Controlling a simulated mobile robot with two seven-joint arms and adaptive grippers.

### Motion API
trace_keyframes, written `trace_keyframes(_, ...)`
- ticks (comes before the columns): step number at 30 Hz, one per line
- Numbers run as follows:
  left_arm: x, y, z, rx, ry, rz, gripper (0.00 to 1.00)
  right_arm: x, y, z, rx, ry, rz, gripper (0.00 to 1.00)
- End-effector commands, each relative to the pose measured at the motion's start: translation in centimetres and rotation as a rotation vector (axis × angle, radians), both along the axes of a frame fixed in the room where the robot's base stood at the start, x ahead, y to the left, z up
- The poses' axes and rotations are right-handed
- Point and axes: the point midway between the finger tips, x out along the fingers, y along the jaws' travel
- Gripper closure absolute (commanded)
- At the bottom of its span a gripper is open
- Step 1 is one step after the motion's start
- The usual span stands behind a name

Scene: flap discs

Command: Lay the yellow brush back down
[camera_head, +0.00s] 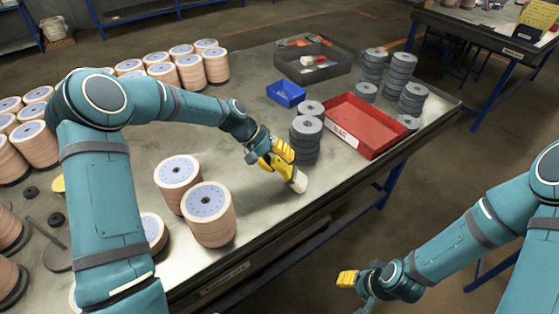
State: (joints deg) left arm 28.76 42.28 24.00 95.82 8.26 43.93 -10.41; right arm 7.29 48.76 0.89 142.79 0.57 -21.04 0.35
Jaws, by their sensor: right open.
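The yellow brush (298,180) is near the middle of the table, its pale bristle end pointing down and to the right. My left gripper (281,159) has its yellow fingers around the brush's handle and appears shut on it. The fingers hide most of the handle. I cannot tell whether the bristles touch the metal table top (262,208). My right gripper (351,288) is open and empty, low in the view, beyond the table's front edge.
Grey disc stacks (306,140) stand right behind the brush. A red tray (366,124), a blue bin (286,93) and a dark tray (312,63) lie further back. Tan disc stacks (208,214) stand to the left. Bare table lies in front of the brush.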

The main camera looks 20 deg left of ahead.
Motion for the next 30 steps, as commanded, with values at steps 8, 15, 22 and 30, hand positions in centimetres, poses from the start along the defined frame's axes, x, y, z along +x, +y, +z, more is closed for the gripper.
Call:
trace_keyframes(8, -0.1, 1.6, 1.7, 0.002, -0.003, 0.003, 0.54, 0.0, 0.0, 0.0, 0.000, -0.001, 0.000, 0.53)
trace_keyframes(15, -0.5, 4.8, 5.4, 0.001, -0.003, 0.004, 0.54, 0.0, 0.0, 0.0, 0.000, 0.000, 0.000, 0.53)
trace_keyframes(22, -0.8, 7.1, 8.1, 0.001, -0.002, 0.002, 0.54, 0.0, 0.0, 0.0, 0.000, 0.000, 0.000, 0.53)
trace_keyframes(30, -1.0, 7.9, 9.0, 0.000, 0.000, 0.000, 0.54, 0.0, 0.0, 0.0, 0.000, 0.000, 0.000, 0.53)
